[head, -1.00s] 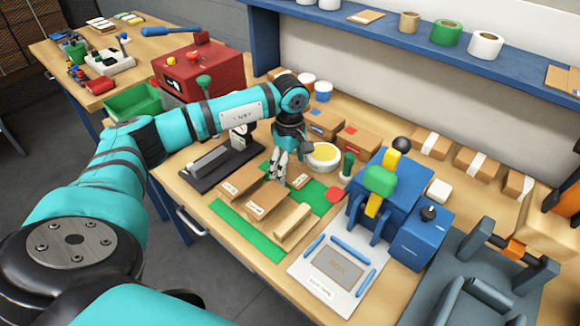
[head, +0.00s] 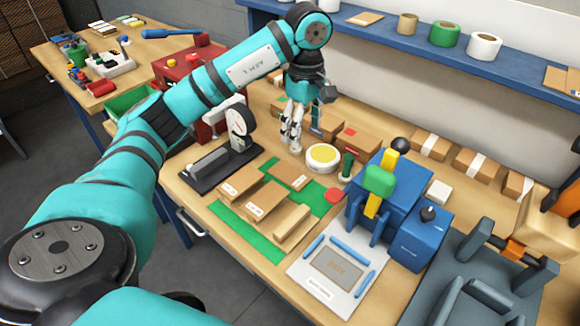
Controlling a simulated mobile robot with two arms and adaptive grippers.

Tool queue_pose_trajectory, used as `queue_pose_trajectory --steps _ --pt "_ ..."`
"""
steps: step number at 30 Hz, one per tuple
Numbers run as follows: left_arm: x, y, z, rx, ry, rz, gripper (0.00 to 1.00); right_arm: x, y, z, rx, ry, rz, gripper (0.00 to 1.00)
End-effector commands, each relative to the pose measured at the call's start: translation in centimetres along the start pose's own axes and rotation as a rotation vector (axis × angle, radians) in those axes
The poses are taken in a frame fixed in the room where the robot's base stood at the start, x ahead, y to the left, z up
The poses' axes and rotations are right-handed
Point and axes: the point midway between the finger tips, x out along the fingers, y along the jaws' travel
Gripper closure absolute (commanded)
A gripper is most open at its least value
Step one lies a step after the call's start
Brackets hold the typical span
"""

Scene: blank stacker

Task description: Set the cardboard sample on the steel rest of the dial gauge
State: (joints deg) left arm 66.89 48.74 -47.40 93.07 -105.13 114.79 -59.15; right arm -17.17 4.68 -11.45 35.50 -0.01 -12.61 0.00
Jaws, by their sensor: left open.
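Several cardboard pieces lie on and around a green mat (head: 232,222), including a flat one (head: 288,174) at the back and labelled ones (head: 240,181) nearer the front. I cannot tell which is the sample. The dial gauge (head: 240,122) stands left of them on a black base, with a grey steel rest (head: 209,161) that looks bare. My left gripper (head: 291,146) points down, open and empty, above the bench behind the flat piece and left of the yellow-topped round tub. It is apart from the cardboard and the gauge. My right gripper is out of view.
The yellow-topped tub (head: 322,157) and a dark green-handled stamp (head: 346,164) stand close to the gripper. Cardboard boxes (head: 355,145) line the back below a blue shelf (head: 400,30). A blue press (head: 385,200) and a white plate (head: 335,268) stand to the right.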

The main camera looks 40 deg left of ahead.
Motion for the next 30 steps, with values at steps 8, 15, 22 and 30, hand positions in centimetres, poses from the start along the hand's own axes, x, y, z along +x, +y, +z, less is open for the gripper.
queue_pose_trajectory --steps 8,15,22,30 --pt "6.2 -0.2 0.0 0.0 -0.001 -0.006 0.31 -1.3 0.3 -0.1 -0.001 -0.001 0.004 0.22" --pt "10.0 -0.1 0.0 0.0 -0.002 -0.003 0.31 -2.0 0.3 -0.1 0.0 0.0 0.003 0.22" --pt "11.5 -0.1 -0.2 0.0 -0.002 -0.004 0.31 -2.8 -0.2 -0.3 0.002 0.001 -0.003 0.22" --pt "15.3 -0.1 -0.6 0.0 -0.002 -0.001 0.31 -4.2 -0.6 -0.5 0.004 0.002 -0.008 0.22"
